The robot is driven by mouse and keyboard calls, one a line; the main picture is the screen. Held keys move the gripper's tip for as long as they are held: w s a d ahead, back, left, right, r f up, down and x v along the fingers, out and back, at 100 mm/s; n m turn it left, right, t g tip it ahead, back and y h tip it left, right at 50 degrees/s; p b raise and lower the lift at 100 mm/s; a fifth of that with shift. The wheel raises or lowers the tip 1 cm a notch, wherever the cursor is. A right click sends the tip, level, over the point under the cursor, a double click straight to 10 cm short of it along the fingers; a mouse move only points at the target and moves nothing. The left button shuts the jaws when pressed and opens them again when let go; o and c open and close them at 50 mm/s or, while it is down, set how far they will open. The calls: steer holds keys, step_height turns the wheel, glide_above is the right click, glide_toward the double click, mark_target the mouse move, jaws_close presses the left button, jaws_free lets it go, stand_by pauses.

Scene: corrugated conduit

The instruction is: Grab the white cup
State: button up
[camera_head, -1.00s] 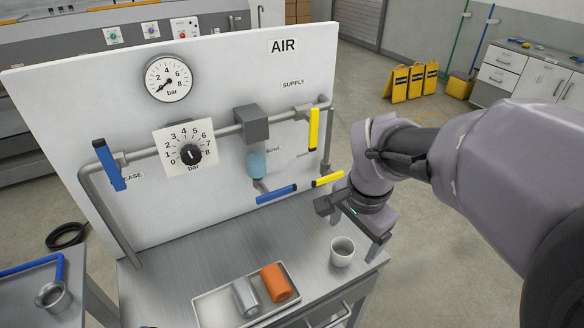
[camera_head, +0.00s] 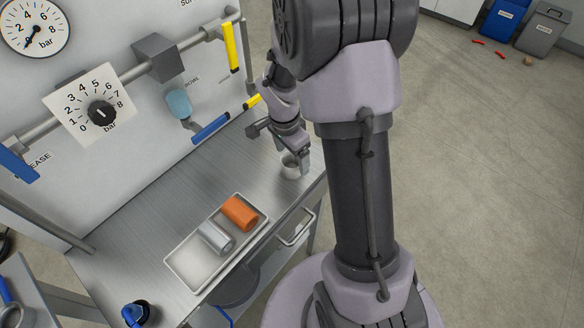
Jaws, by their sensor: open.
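The white cup (camera_head: 291,170) stands on the metal bench top near its right end. It looks light grey-white, and my gripper covers part of it. My gripper (camera_head: 282,148) is right at the cup, with one finger in front of its right side and the other part reaching to the upper left. The jaws are open. Whether a finger touches the cup cannot be told from this view.
A tray (camera_head: 180,270) on the bench holds an orange cylinder (camera_head: 239,213) and a grey metal cylinder (camera_head: 216,238). The upright panel behind carries a blue handle (camera_head: 211,128), yellow handles (camera_head: 231,47) and a dial (camera_head: 102,112). The bench's middle is clear.

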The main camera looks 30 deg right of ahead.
mark_target(292, 166)
step_height(292, 166, down, 3)
steer(key=shift+w+d+r, duration=0.1)
steer(key=shift+d+r, duration=0.05)
steer(key=shift+r, duration=0.15)
steer(key=shift+c, duration=0.5)
steer(key=c, duration=1.3)
steer(key=shift+r, duration=0.1)
